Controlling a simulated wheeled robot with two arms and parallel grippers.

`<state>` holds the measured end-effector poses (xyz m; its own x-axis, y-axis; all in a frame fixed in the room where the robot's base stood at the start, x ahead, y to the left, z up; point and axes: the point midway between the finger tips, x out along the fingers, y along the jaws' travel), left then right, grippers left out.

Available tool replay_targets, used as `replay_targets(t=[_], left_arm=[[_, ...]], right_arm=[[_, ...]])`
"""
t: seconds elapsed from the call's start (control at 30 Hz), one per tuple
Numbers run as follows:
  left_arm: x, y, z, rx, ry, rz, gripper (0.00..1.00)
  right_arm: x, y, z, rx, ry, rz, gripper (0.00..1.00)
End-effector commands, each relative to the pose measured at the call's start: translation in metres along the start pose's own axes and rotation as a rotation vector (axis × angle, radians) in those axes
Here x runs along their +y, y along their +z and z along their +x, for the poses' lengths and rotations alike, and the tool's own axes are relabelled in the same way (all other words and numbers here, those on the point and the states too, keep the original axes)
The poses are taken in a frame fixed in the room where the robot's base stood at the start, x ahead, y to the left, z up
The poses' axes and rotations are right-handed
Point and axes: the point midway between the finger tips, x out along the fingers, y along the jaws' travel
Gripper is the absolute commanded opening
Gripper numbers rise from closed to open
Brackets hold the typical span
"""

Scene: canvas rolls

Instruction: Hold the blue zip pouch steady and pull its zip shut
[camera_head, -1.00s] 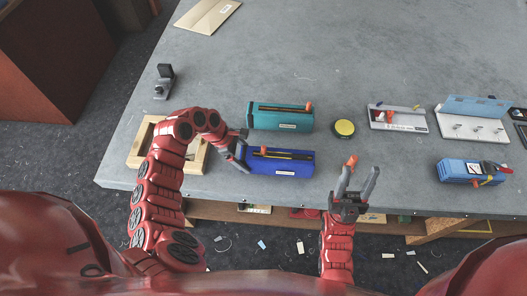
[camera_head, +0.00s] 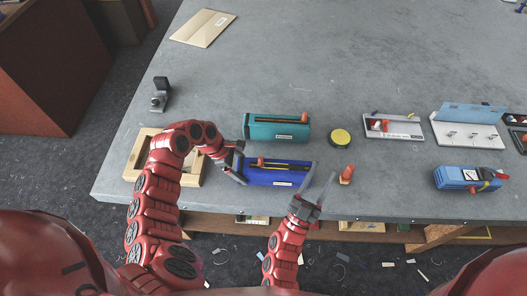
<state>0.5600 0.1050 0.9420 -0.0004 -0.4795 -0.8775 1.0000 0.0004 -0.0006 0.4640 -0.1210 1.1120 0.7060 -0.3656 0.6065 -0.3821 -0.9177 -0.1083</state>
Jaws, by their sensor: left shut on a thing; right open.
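The blue zip pouch (camera_head: 279,180) lies near the front edge of the table, its zip track along the top. An orange zip pull (camera_head: 261,161) sits toward the left part of the track, and a dark open strip shows to its right. My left gripper (camera_head: 240,166) is shut on the left end of the pouch. My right gripper (camera_head: 325,170) is open and empty, its fingers pointing up the picture just off the pouch's right end.
A teal pouch (camera_head: 276,129) lies just behind. An orange cone-like object (camera_head: 347,173) stands close right of my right gripper. A yellow-topped round tin (camera_head: 340,136), a blue device (camera_head: 468,178) and a wooden frame (camera_head: 189,177) are also on the table. The back middle is clear.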

Motion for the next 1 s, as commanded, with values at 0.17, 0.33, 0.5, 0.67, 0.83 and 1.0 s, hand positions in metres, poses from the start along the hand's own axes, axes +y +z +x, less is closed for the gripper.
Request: replay_targets(t=[0.17, 0.33, 0.5, 0.67, 0.83, 1.0], left_arm=[[0.0, 0.0, 0.0, 0.0, 0.001, 0.0, 0.14], [0.0, 0.0, 0.0, 0.0, 0.0, 0.0, 0.14], [0.0, 0.0, 0.0, 0.0, 0.0, 0.0, 0.14], [0.0, 0.0, 0.0, 0.0, 0.001, 0.0, 0.14], [0.0, 0.0, 0.0, 0.0, 0.001, 0.0, 0.14], [0.0, 0.0, 0.0, 0.0, 0.0, 0.0, 0.14]], right_arm=[[-0.077, 0.049, -0.062, -0.382, -0.028, -0.055, 0.51], [-0.139, 0.056, -0.104, -0.588, -0.113, -0.063, 0.51], [-0.165, 0.055, -0.118, -0.659, -0.159, -0.06, 0.51], [-0.17, 0.067, -0.102, -0.661, -0.162, -0.061, 0.51], [-0.174, 0.09, -0.073, -0.661, -0.162, -0.061, 0.51], [-0.178, 0.11, -0.047, -0.66, -0.16, -0.06, 0.51]])
